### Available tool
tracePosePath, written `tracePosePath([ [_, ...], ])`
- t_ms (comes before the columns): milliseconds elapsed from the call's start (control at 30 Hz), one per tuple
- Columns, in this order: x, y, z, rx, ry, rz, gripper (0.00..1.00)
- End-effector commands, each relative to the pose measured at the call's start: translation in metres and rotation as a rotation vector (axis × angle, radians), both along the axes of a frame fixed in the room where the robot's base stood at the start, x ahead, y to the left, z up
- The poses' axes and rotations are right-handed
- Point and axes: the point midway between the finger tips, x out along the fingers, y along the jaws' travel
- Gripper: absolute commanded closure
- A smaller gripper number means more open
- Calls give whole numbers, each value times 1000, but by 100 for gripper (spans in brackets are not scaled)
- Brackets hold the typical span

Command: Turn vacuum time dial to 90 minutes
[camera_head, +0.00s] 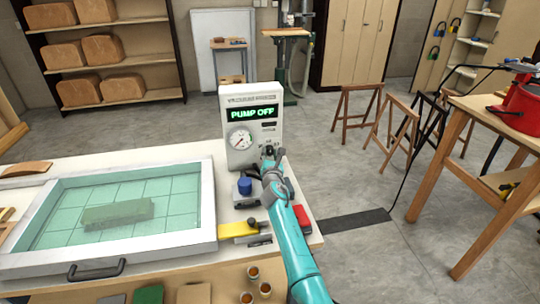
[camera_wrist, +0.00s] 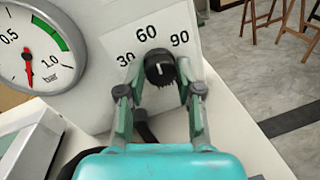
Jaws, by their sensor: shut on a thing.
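The vacuum time dial (camera_wrist: 158,68) is a black round knob with a short white mark, on the white front of the pump unit (camera_head: 237,96). Printed marks 30 (camera_wrist: 125,59), 60 (camera_wrist: 147,32) and 90 (camera_wrist: 180,39) fan around its upper side. The white mark looks roughly upright in the wrist view; its exact reading is hard to tell. My gripper (camera_wrist: 161,80) is shut on the dial, one finger on each side. In the head view my gripper (camera_head: 268,153) covers most of the dial.
The display (camera_head: 251,113) reads PUMP OFF. The gauge (camera_head: 240,138) needle points near the 0 end. A blue knob (camera_head: 244,186), yellow handle (camera_head: 238,230) and red part (camera_head: 302,219) sit close to my arm. The framed press (camera_head: 208,200) lies left.

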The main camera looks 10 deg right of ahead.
Motion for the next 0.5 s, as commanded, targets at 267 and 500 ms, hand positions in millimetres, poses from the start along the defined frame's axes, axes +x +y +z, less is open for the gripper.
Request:
tracePosePath([
  [267,0,0,2,166,-1,0,100],
  [500,0,-1,2,387,-2,1,100],
])
